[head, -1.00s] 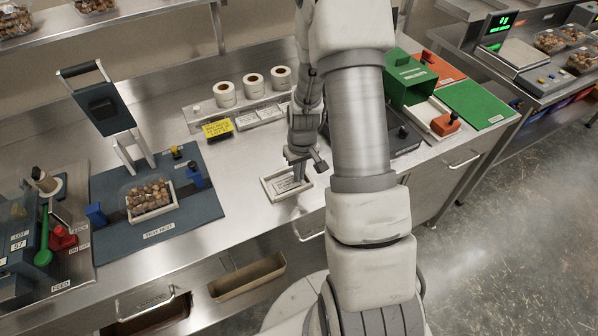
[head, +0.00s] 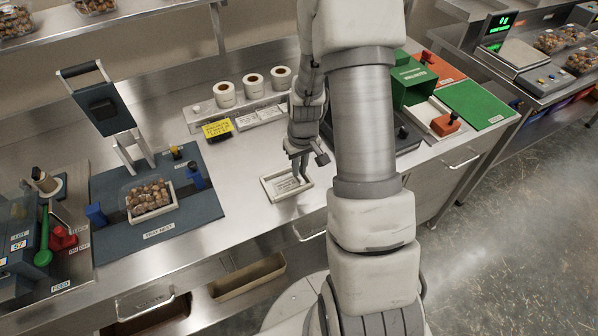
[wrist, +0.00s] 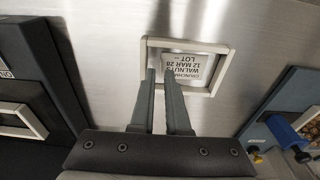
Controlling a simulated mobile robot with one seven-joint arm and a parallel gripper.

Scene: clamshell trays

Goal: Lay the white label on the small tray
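The white label (wrist: 184,67) shows printed text in the wrist view, inside a pale rectangular frame (wrist: 188,43). In the head view the frame (head: 268,191) lies on the steel counter. My gripper (wrist: 160,72) points down over the frame, and its two fingers stand a little apart with nothing seen between them. The fingertips cover part of the label; whether they touch it I cannot tell. In the head view my gripper (head: 300,178) is at the frame's right part. The small clear tray (head: 131,198) full of brown nuts sits in a pale holder on the blue-grey nest plate at left.
A tall lever press (head: 101,105) stands behind the nut tray, with blue blocks beside it. A green box (head: 410,82) is at right. Bare counter lies between the frame and the nest plate (head: 190,222).

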